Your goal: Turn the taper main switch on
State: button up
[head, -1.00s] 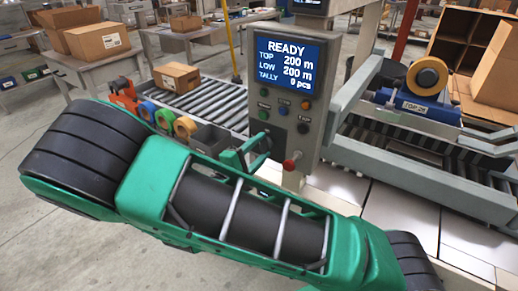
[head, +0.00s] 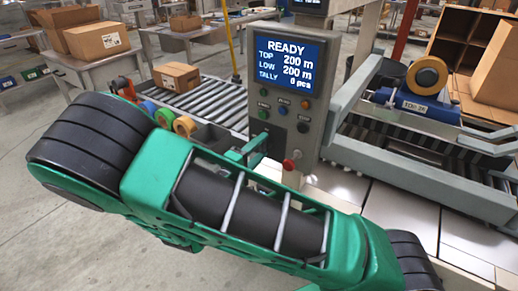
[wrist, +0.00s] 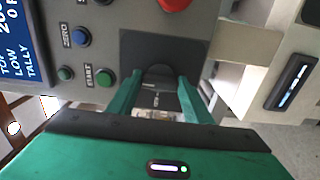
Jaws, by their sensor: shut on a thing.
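The taper's control panel (head: 282,92) stands ahead, its screen (head: 288,66) lit and reading READY. In the wrist view a dark plate (wrist: 185,47) sits low on the panel, with the dark main switch (wrist: 157,72) in front of it. My gripper (wrist: 158,92) reaches in with its green fingers on either side of the switch and is shut on it. The switch's position marking cannot be read. In the head view my gripper (head: 258,146) is at the panel's lower left edge, and my arm and the panel hide the switch.
A red button (wrist: 175,4) is close by the plate. Blue ZERO (wrist: 81,36) and green START (wrist: 104,76) buttons are on the panel face. A roller conveyor (head: 215,98) with a carton (head: 176,76) lies left; the taper bed (head: 415,165) is right.

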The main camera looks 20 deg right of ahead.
jog(key=shift+f, duration=0.2)
jog(key=o, duration=1.1)
jog(key=shift+r, duration=0.1)
jog(key=shift+c, duration=0.2)
jog(key=shift+a, duration=0.1)
jog(key=v, duration=1)
jog(key=shift+s+a, duration=0.2)
jog(key=shift+a, duration=0.05)
